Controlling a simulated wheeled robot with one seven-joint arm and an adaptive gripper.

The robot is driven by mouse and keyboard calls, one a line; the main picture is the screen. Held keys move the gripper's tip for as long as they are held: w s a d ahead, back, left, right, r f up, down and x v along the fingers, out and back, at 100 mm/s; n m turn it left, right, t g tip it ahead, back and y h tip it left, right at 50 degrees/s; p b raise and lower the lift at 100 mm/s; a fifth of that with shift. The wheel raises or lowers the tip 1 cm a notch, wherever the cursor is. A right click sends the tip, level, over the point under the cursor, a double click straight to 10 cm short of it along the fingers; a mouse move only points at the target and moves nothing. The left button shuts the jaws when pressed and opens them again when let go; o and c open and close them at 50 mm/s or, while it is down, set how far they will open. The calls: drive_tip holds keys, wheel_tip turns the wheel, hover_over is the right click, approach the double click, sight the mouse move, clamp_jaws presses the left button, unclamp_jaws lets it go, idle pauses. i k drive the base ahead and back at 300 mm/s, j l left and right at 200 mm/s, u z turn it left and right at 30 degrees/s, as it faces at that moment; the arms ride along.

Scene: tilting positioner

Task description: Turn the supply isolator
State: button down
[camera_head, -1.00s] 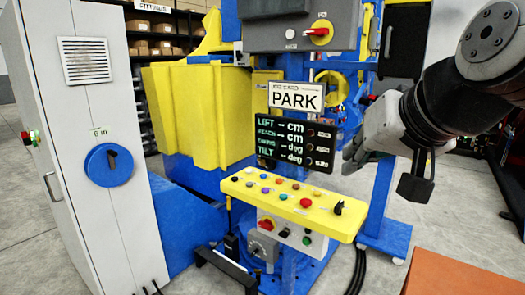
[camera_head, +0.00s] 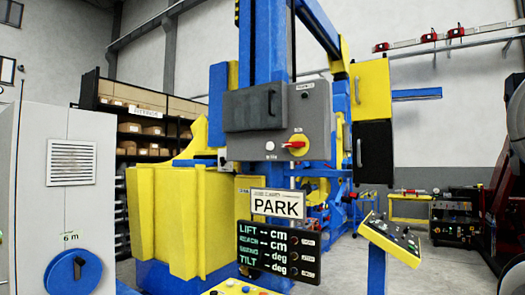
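A grey control box (camera_head: 255,122) is mounted on the blue column. On its right part is a round yellow rotary switch with a red handle (camera_head: 297,144), which looks like the supply isolator. The red handle lies roughly horizontal, and its small label is too small to read. My gripper is not in view, so its state and its distance from the switch do not show.
Below the box are a PARK sign (camera_head: 277,203) and a LIFT/REACH/TILT display (camera_head: 279,250). A grey cabinet (camera_head: 95,130) with a blue dial (camera_head: 73,279) stands left. A sloped yellow console (camera_head: 391,240) stands right. Yellow panels (camera_head: 175,215) flank the column.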

sight(296, 144)
drive_tip(key=i+j+z, duration=0.1)
drive_tip(key=z, duration=0.3)
drive_tip(key=j+z, duration=0.2)
drive_tip(key=z, duration=0.2)
drive_tip(key=i+j+z, duration=0.1)
drive_tip(key=z, duration=0.3)
drive_tip(key=j+z, duration=0.25)
drive_tip(key=z, duration=0.15)
